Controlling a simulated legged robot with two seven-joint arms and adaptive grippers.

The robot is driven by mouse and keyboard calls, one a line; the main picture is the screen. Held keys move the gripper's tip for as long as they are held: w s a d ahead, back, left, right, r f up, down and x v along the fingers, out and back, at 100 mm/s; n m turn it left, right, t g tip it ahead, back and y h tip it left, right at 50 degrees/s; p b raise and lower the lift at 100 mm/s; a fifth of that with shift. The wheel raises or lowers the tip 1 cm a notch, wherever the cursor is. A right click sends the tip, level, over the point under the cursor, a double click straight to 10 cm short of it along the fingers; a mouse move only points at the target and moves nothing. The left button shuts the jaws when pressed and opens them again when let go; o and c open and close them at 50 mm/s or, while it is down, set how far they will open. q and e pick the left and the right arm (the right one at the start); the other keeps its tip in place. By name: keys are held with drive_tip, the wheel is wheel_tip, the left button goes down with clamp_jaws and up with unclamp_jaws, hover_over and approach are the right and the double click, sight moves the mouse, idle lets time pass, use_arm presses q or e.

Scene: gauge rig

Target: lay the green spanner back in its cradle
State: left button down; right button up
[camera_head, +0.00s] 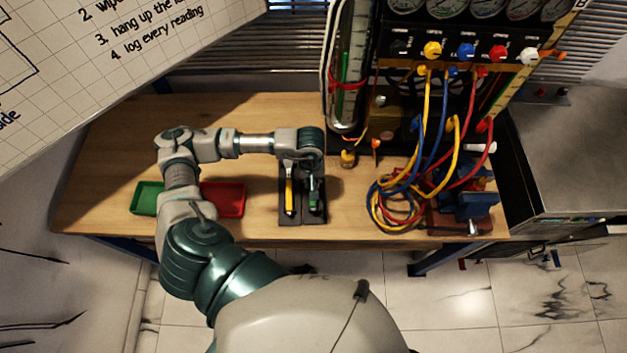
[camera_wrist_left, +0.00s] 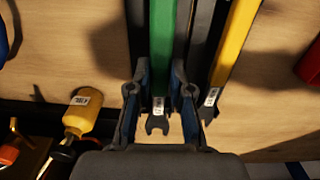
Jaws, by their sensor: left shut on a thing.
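The green spanner (camera_head: 313,203) is over the right-hand slot of the dark cradle (camera_head: 301,219), lined up with it. In the left wrist view the green spanner (camera_wrist_left: 163,40) lies between dark cradle strips (camera_wrist_left: 202,35), its open-jawed grey end pointing down the picture. I cannot tell whether it touches the slot floor. My left gripper (camera_head: 313,177) is shut on it near its jaw end; the fingers (camera_wrist_left: 160,92) are on both sides of it in the left wrist view. The yellow spanner (camera_head: 289,193) lies in the slot beside it. My right gripper is not in view.
A green tray (camera_head: 147,198) and a red tray (camera_head: 226,198) are left of the cradle. Coiled hoses (camera_head: 395,205) and a blue vise-like block (camera_head: 470,205) are to the right. A yellow-bodied fitting (camera_head: 348,158) stands behind the cradle; the gauge panel (camera_head: 460,50) rises at the back.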

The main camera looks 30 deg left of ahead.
use_arm(q)
drive_tip(key=shift+a+f, duration=0.5)
drive_tip(key=shift+a, duration=0.4)
drive_tip(key=c, duration=1)
unclamp_jaws()
drive_tip(key=shift+a, duration=0.1)
drive_tip(key=shift+d+r, duration=0.2)
drive_tip(key=shift+d, duration=0.55)
drive_tip(key=shift+d+r, duration=0.15)
drive_tip(key=shift+r, duration=5.85)
